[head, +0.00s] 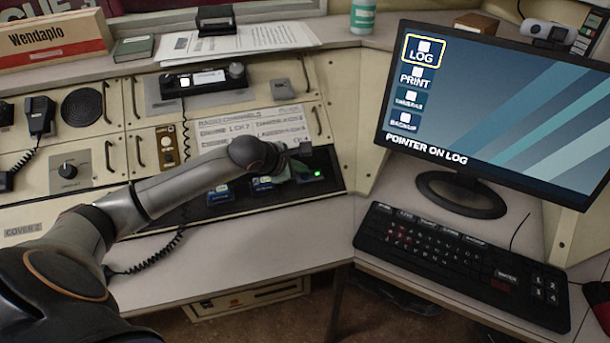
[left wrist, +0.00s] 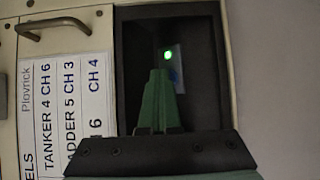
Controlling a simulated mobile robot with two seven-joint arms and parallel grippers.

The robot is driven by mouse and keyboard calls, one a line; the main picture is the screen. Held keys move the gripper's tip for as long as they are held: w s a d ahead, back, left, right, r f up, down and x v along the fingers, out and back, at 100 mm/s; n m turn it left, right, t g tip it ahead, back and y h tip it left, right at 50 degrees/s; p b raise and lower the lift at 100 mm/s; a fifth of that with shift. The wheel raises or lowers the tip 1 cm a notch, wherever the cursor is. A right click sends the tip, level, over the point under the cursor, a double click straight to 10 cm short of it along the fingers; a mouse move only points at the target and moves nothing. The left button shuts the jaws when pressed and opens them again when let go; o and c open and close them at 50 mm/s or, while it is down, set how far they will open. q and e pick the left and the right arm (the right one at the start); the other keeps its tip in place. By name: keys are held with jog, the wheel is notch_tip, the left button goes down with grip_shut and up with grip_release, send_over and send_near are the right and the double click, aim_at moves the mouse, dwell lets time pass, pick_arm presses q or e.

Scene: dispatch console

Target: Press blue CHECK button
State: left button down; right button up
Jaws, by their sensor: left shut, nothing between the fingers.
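A dark recessed tray (head: 330,158) in the console front holds units with blue parts (head: 222,192). The right-hand unit (head: 312,175) shows a lit green light. No CHECK label is readable on them. My left gripper (head: 297,172) is over this right-hand unit and partly covers it. In the left wrist view the green fingers (left wrist: 160,74) are together and empty, pointing into the dark recess (left wrist: 205,50). Just beyond the tips are the green light (left wrist: 167,55) and a small blue patch (left wrist: 176,76), partly hidden by the fingers. I cannot tell whether they touch it. My right gripper is out of view.
A monitor (head: 500,110) reading "POINTER ON LOG" and a black keyboard (head: 450,262) stand at the right. A handset (head: 40,118) with a coiled cord hangs at the left. A channel label sheet (left wrist: 75,100) lies beside the recess. The desk (head: 250,250) in front is clear.

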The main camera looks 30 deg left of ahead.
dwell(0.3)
pick_arm(q)
jog(key=shift+r+p, duration=0.35)
jog(key=shift+r, duration=0.4)
jog(key=shift+r+p, duration=1.45)
jog(key=shift+r, duration=1.15)
